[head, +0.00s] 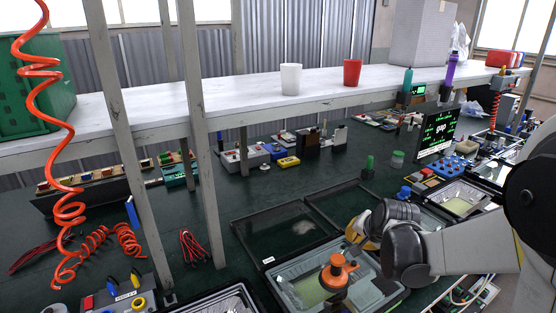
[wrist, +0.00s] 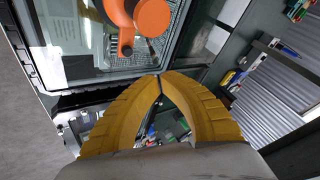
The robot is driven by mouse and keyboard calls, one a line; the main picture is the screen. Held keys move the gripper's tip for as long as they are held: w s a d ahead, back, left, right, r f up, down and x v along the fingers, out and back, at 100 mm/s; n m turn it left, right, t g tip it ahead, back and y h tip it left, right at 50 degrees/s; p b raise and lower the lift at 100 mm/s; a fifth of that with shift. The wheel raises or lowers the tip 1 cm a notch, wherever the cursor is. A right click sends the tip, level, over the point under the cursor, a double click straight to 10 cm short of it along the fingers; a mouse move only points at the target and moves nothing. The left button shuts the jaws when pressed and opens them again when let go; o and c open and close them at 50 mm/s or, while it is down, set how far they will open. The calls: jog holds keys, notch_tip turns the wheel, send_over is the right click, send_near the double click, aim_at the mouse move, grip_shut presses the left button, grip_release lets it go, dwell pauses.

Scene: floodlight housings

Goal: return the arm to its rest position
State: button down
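My arm (head: 450,252) reaches in from the right over the bench. My gripper (head: 356,232), with yellow fingers, is partly hidden behind its own wrist in the head view. In the wrist view the two ribbed fingers of my gripper (wrist: 160,76) converge and their tips appear to meet, with nothing seen held between them. A floodlight housing (head: 376,291) lies below and in front of the gripper. An orange handled tool (head: 338,272) sits on it; it also shows in the wrist view (wrist: 152,17), apart from the fingertips.
Open dark frames (head: 277,235) lie behind the housing. Another housing (head: 466,200) is at the right. A white shelf (head: 240,91) on grey posts (head: 203,150) crosses above the bench, carrying a white cup (head: 291,79) and a red cup (head: 352,73). An orange coiled hose (head: 68,205) hangs at left.

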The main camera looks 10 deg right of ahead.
jog(key=s+a+r+n, duration=0.3)
jog(key=s, duration=0.4)
jog(key=s+a+r+n, duration=0.3)
jog(key=s+a, duration=0.1)
jog(key=s, duration=0.4)
jog(key=s+a+r+n, duration=0.3)
jog(key=s+a, duration=0.1)
jog(key=s, duration=0.4)
jog(key=shift+s+a+r, duration=0.15)
jog(key=shift+s, duration=0.1)
